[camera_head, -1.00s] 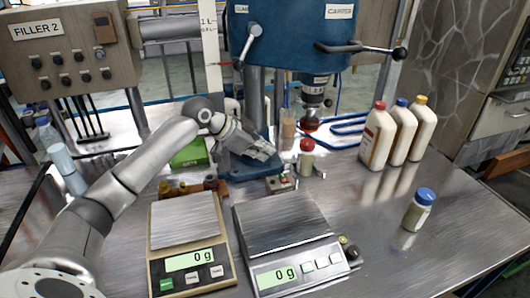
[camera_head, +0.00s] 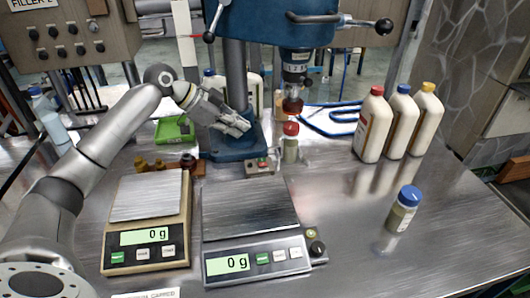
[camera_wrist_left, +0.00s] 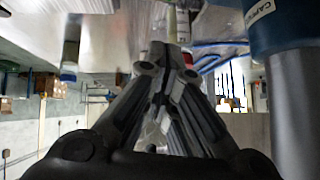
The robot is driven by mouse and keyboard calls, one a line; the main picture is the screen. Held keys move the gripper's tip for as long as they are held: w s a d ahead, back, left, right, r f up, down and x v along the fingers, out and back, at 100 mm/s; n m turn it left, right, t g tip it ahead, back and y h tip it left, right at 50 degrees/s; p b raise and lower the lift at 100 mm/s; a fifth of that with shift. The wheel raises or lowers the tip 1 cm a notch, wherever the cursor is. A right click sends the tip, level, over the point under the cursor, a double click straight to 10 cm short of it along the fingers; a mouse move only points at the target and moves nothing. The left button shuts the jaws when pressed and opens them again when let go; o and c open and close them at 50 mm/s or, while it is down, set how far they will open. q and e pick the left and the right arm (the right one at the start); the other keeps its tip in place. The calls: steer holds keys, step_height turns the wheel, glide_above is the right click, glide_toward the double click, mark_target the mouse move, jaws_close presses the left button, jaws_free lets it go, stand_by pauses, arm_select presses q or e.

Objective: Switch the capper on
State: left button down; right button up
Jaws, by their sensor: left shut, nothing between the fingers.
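The capper (camera_head: 270,25) is a blue press on a column with a blue base (camera_head: 232,143). A small control box (camera_head: 262,166) with a red and a green button sits on the table in front of the base. My left gripper (camera_head: 243,128) is shut and empty, above the base, up and slightly left of the box and apart from it. In the left wrist view its closed fingers (camera_wrist_left: 168,70) point away, with the capper's blue head (camera_wrist_left: 285,22) and grey column at the right. A red-capped bottle (camera_head: 290,145) stands below the capping head. My right gripper is not in view.
Two scales, a beige one (camera_head: 145,248) and a grey one (camera_head: 258,260), both reading 0 g, stand in front. A blue-capped jar (camera_head: 404,210) and several white bottles (camera_head: 370,128) stand to the right. A green tray (camera_head: 173,130) lies left of the base. The right front table is clear.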

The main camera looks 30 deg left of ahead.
arm_select(q)
steer(key=p, duration=0.1)
glide_above(261, 161)
steer(key=f, duration=0.7)
steer(key=shift+s+d, duration=0.2)
steer(key=shift+d, duration=0.2)
steer(key=shift+w+a+f+p, duration=0.1)
steer(key=shift+a+f+p, duration=0.05)
steer(key=shift+f, duration=0.5)
steer(key=shift+a+f+p, duration=0.15)
steer(key=shift+f, duration=0.45)
steer(key=shift+a+f, duration=0.1)
steer(key=shift+f, duration=0.55)
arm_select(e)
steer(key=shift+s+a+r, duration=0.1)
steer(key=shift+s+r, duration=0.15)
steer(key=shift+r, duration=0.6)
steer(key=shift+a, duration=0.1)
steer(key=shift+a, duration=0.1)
